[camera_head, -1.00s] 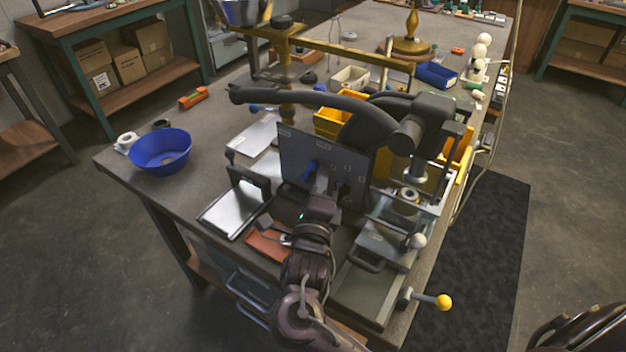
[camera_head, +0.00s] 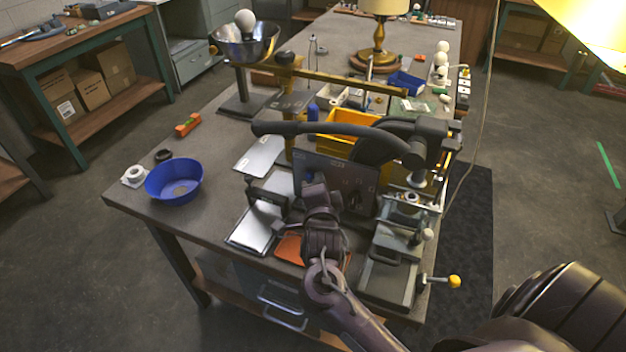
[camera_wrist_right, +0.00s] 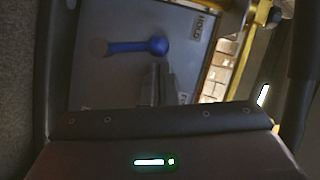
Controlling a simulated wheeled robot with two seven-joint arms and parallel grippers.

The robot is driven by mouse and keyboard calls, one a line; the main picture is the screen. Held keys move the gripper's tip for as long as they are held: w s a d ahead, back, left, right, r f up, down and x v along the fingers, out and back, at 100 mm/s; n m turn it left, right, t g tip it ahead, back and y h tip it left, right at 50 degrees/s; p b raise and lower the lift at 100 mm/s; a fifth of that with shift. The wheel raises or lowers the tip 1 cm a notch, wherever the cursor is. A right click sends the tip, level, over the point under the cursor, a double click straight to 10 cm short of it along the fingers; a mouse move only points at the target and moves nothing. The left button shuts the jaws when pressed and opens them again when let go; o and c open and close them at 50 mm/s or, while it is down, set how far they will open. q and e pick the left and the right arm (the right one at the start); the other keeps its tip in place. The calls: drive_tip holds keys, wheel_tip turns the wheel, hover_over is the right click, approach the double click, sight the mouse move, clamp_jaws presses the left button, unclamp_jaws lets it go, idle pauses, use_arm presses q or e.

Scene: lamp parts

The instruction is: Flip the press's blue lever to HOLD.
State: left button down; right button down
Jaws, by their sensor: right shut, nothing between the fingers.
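The press (camera_head: 415,150) stands at the near right of the bench, with a grey panel (camera_head: 352,178) at its front. In the right wrist view the blue lever (camera_wrist_right: 138,46) lies across the panel, its round knob toward the HOLD label (camera_wrist_right: 201,25), which reads sideways. My left gripper is not in view.
A blue bowl (camera_head: 174,182) stands at the bench's left corner. Metal trays (camera_head: 255,228) lie left of the panel. A yellow bin (camera_head: 340,143) is behind it. A brass arm (camera_head: 345,80) crosses above. A yellow-knobbed handle (camera_head: 454,282) sticks out at the right.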

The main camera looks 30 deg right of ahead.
drive_tip(key=shift+w+r+n, duration=0.25)
drive_tip(key=shift+r+n, duration=0.05)
drive_tip(key=shift+w+a+f+n+g+p, duration=0.15)
drive_tip(key=shift+w+a+n+g+p, duration=0.1)
drive_tip(key=shift+w+n+g+p, duration=0.3)
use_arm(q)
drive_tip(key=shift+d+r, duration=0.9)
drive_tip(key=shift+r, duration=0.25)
use_arm(e)
drive_tip(key=shift+w+a, duration=0.1)
drive_tip(key=shift+a, duration=0.1)
